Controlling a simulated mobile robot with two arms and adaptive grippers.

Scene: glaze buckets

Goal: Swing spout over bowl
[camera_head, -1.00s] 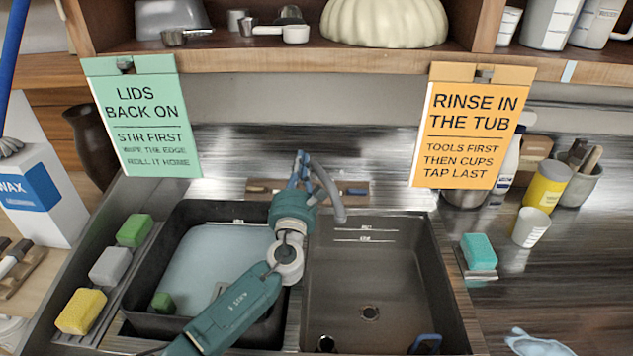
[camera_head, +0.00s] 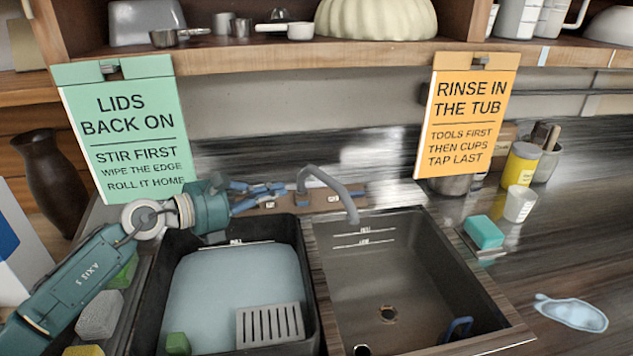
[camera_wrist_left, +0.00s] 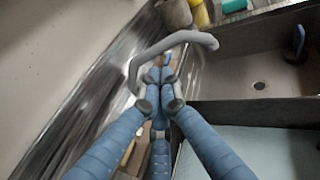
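The grey curved spout (camera_head: 335,190) rises from the deck behind the sink, and its tip hangs over the back left part of the right sink bowl (camera_head: 440,280). The left bowl holds a dark tub (camera_head: 310,290) of pale bluish water. My left gripper (camera_head: 287,188) reaches in from the left, just left of the spout's base. Its blue fingers are drawn together with nothing visible between them. In the left wrist view the fingertips (camera_wrist_left: 160,78) are close together beside the spout (camera_wrist_left: 172,42); contact cannot be told. My right gripper is not in view.
A green sign (camera_head: 125,130) and an orange sign (camera_head: 467,115) hang from the shelf (camera_head: 340,60) above. A teal sponge (camera_head: 483,232) and a white cup (camera_head: 519,204) stand right of the sink. A slotted grey piece (camera_head: 270,325) lies in the left tub.

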